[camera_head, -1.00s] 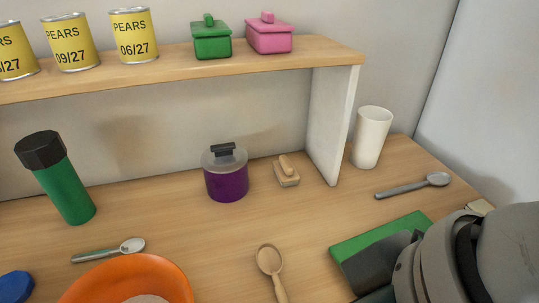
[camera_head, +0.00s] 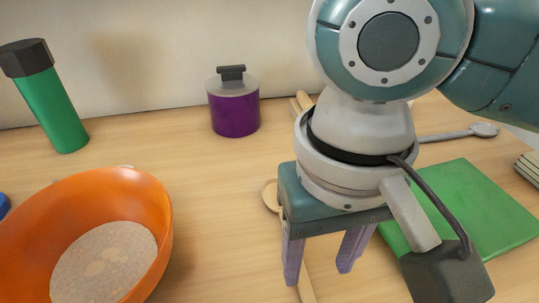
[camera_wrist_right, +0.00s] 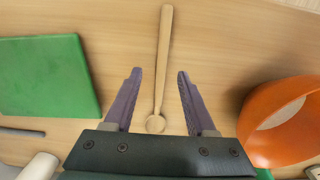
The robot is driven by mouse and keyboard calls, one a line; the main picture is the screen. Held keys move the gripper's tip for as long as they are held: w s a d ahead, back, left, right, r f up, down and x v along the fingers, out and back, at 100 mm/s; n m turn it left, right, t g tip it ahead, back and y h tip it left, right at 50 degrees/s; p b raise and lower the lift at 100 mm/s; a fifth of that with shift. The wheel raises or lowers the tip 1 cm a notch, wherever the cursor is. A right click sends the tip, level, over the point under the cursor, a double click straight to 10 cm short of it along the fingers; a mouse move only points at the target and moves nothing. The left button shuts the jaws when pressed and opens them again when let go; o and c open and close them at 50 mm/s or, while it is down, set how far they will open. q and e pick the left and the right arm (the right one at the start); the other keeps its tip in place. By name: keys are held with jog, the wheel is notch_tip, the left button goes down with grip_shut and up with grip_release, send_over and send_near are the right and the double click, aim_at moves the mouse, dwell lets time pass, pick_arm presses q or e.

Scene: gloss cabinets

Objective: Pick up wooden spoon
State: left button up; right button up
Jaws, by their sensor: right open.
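The wooden spoon (camera_wrist_right: 162,70) lies on the table in the right wrist view, its bowl near my gripper and its handle running up the picture between the fingers. In the head view its bowl (camera_head: 270,195) shows just left of my right gripper, which hides much of the rest. My right gripper (camera_head: 320,278) is open and points down above the spoon. In the wrist view its two purple fingers (camera_wrist_right: 160,72) stand apart, one on each side of the spoon, not touching it. My left gripper is not in view.
An orange bowl (camera_head: 160,215) stands left of the gripper. A green board (camera_head: 485,205) lies to the right. A purple pot (camera_head: 235,112) and a green bottle (camera_head: 55,110) stand at the back, and a grey spoon (camera_head: 460,133) lies at the back right.

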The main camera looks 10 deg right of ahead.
aim_at(310, 300)
pick_arm(q)
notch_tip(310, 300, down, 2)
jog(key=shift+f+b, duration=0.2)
jog(key=shift+b, duration=0.85)
pick_arm(e)
jog(key=f, duration=0.6)
jog(key=shift+s+a+f, duration=0.15)
jog(key=shift+s+f, duration=0.05)
jog(key=shift+s, duration=0.2)
grip_shut()
